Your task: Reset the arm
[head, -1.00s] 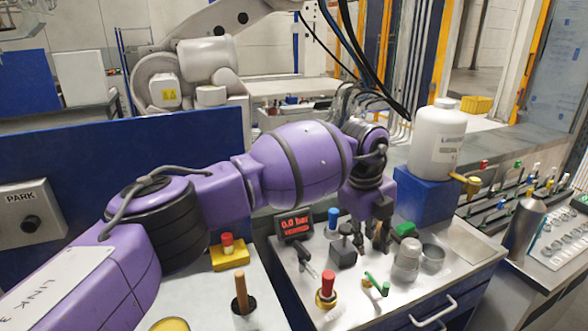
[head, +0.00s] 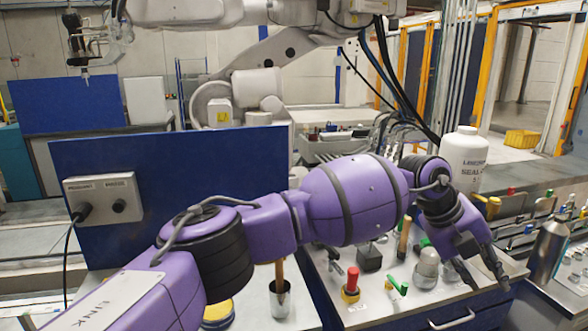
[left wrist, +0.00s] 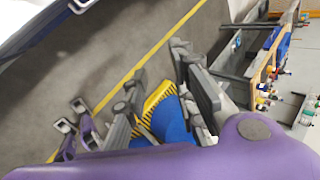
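My left arm (head: 350,200) is purple and reaches from the lower left across the bench in the head view. My left gripper (head: 482,278) hangs over the right front part of the bench, fingers pointing down and right. Its dark fingers are apart, with nothing visible between them. In the left wrist view the grey fingers (left wrist: 165,100) also stand apart. A blue thing with yellow bristles (left wrist: 160,100) shows between them there; I cannot tell its distance, but the head view shows nothing held. My right gripper is in neither view.
A blue panel (head: 120,165) stands at left.

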